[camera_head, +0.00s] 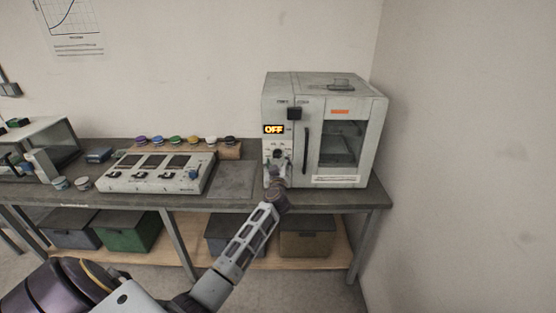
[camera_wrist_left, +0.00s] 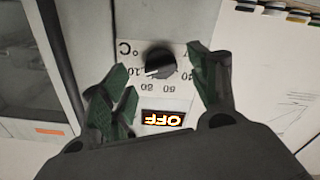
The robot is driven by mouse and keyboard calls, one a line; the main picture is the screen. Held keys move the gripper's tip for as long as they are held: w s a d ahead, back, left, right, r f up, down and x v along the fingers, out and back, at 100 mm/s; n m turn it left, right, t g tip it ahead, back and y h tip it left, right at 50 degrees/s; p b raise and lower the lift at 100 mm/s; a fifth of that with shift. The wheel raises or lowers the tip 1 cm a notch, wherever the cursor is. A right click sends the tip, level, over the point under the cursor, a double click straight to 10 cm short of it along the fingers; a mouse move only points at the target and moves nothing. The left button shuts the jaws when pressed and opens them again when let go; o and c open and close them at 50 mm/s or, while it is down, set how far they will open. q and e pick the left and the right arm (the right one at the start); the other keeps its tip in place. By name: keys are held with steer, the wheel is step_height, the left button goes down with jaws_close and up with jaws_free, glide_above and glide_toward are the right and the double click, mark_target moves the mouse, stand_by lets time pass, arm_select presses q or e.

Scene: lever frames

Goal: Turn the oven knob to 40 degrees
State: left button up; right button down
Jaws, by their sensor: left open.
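The oven (camera_head: 345,108) is a pale grey box at the right end of the bench. Its black round knob (camera_head: 278,153) sits low on the left front panel, below a lit display (camera_head: 274,129) reading OFF. In the left wrist view, upside down, the knob (camera_wrist_left: 159,61) has a pale pointer mark toward its lower left, near the printed 10. The lit OFF display (camera_wrist_left: 162,118) shows there too. My left gripper (camera_wrist_left: 158,65) is open, its green-padded fingers on either side of the knob with visible gaps. My right gripper is not in view.
The oven door has a dark vertical handle (camera_head: 306,150) right of the knob. A control box (camera_head: 157,172) with switches stands left on the bench, with several coloured-lid jars behind it. A flat grey plate (camera_head: 232,179) lies between. A wall is close on the right.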

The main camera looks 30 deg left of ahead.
mark_target(278, 157)
arm_select(q)
steer(key=shift+x, duration=1.8)
steer(key=shift+a, duration=0.1)
steer(key=c, duration=1)
